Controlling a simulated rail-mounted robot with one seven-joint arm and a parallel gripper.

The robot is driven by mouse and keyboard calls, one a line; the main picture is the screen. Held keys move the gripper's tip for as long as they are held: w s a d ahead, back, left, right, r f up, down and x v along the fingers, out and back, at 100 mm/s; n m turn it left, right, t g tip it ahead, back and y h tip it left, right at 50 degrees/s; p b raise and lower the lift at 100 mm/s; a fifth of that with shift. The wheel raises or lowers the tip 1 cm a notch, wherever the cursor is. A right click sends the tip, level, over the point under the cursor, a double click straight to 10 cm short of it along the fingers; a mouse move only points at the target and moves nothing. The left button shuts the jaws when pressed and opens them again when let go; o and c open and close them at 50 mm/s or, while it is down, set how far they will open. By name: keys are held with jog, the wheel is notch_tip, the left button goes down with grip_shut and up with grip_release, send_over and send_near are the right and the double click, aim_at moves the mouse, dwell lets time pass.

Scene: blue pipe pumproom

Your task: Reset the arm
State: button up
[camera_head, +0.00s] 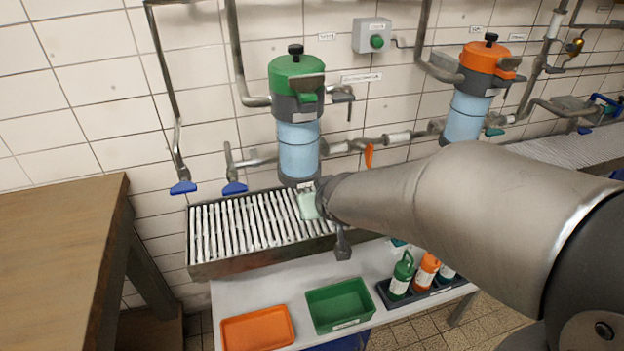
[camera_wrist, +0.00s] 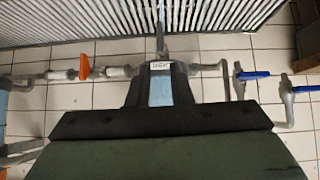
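My arm crosses the right of the head view, and its end (camera_head: 332,200) is over the slatted tray (camera_head: 240,262), just below the green-topped filter housing (camera_head: 298,80). A small pale green piece (camera_head: 308,206) shows beside my arm's end; I cannot tell whether it is held. My gripper's fingers are not clearly distinguishable. In the wrist view, a wide dark green surface (camera_wrist: 180,158) with a black edge (camera_wrist: 160,122) fills the bottom. The housing's pale blue bowl (camera_wrist: 160,91) shows above it. I cannot tell whether the fingers are open or shut.
An orange-topped housing (camera_head: 485,65) is on the wall at right. Blue-handled valves (camera_head: 183,187) are at left. An orange tray (camera_head: 257,329), a green bin (camera_head: 340,305) and a bottle rack (camera_head: 425,297) sit on the bench below. A wooden table (camera_head: 55,235) stands at left.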

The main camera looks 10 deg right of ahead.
jog(key=shift+s+r, duration=0.45)
jog(key=shift+s, duration=0.1)
jog(key=s+d+g+p, duration=0.1)
jog(key=s+g, duration=0.3)
jog(key=s, duration=0.5)
jog(key=s+d+f+m+g+h+p, duration=0.1)
jog(key=s+d+g, duration=0.3)
jog(key=s, duration=0.6)
jog(key=shift+s+d+m+g+p, duration=0.3)
jog(key=shift+p, duration=0.25)
jog(key=shift+f, duration=0.1)
dwell(4.9)
